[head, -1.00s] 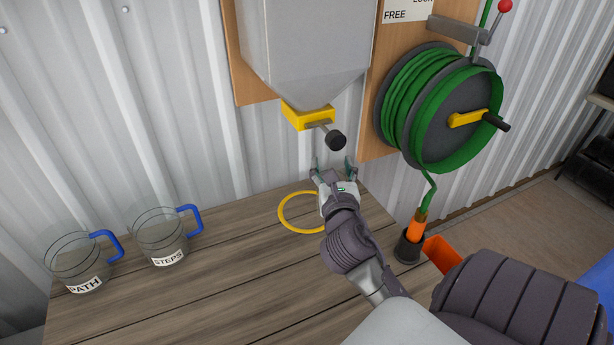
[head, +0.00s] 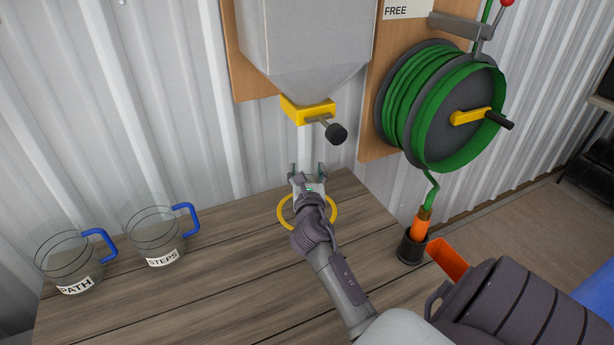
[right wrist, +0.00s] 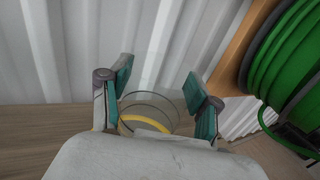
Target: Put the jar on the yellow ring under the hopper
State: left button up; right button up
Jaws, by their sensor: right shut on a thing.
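My right gripper (head: 307,170) is shut on a clear jar (right wrist: 155,101), which shows between its teal-padded fingers in the right wrist view (right wrist: 160,88). In the head view the jar is hard to make out behind the gripper. The yellow ring (head: 335,212) lies on the wooden bench, partly covered by my right wrist. Part of the ring also shows through the jar. I cannot tell whether the jar touches the bench. The grey hopper (head: 305,50) with its yellow outlet (head: 307,111) hangs on the wall above. My left gripper is out of view.
Two clear jugs with blue handles, labelled PATH (head: 75,287) and STEPS (head: 162,258), stand at the left of the bench (head: 215,290). A green hose reel (head: 440,105) is at right, with its nozzle in a black holder (head: 410,248). The black knob (head: 336,133) sticks out below the hopper.

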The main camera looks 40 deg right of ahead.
jog(key=shift+f, duration=0.25)
jog(key=shift+f, duration=0.15)
jog(key=o, duration=1.5)
jog(key=v, duration=1.2)
jog(key=shift+r, duration=0.25)
